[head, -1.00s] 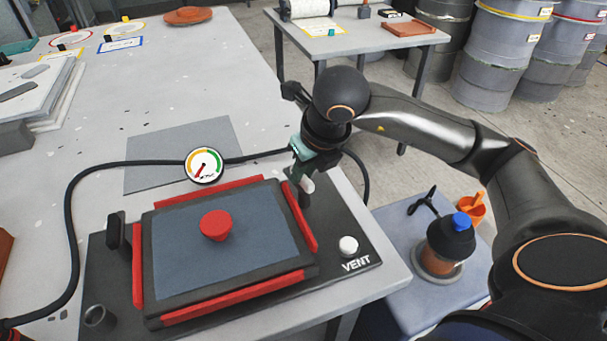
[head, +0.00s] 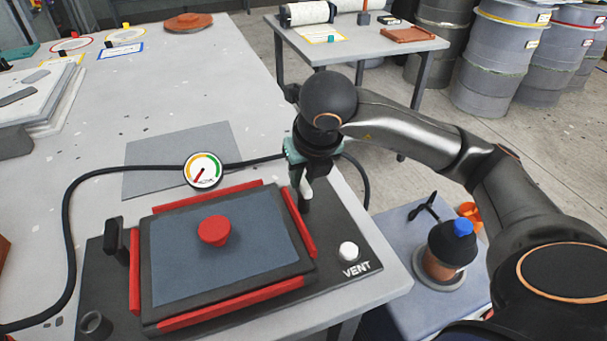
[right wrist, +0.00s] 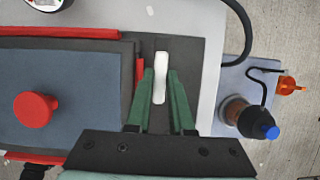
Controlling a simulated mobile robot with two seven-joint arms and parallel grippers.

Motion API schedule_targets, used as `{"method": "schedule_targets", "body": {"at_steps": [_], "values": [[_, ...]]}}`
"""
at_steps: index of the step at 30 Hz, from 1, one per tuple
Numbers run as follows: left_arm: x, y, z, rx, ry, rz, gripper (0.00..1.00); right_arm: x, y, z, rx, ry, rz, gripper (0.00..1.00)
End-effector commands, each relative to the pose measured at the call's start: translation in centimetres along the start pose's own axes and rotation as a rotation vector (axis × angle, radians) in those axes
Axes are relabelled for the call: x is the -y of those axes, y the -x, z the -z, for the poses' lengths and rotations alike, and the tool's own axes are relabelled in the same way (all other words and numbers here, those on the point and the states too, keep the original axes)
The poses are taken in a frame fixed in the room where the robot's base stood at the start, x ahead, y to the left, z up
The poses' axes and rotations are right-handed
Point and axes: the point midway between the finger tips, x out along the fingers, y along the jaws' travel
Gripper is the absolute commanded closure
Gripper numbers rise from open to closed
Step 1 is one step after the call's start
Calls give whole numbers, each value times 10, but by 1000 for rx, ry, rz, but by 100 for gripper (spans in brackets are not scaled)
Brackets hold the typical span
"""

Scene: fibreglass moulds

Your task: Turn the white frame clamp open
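The white clamp handle (head: 307,189) stands at the right side of a red-edged frame (head: 228,243) on a dark base plate (head: 357,228). In the right wrist view the white handle (right wrist: 161,78) lies nearly lengthwise, slightly slanted, between two green fingers. The right gripper also shows in the wrist view (right wrist: 161,88). The clamp's pivot is partly hidden by the gripper. My left gripper is not in view.
A red knob (head: 214,231) rises from the frame's blue-grey panel. A gauge (head: 203,170) on a black hose stands behind it. A black clamp (head: 115,240) is at left, a white vent button (head: 348,250) at right. A jar (head: 442,262) stands on a lower side table.

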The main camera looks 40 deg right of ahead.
Motion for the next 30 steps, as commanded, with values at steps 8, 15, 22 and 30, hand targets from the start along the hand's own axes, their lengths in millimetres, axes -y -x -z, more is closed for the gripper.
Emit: {"method": "schedule_targets", "body": {"at_steps": [8,15,22,30], "values": [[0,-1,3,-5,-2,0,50,0,0,0,1,-1,1,50],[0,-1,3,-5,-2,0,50,0,1,0,0,0,0,50],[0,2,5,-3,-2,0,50,0,26,-2,4,1,-3,50],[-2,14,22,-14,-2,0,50,1,87,-3,7,0,1,50]]}}
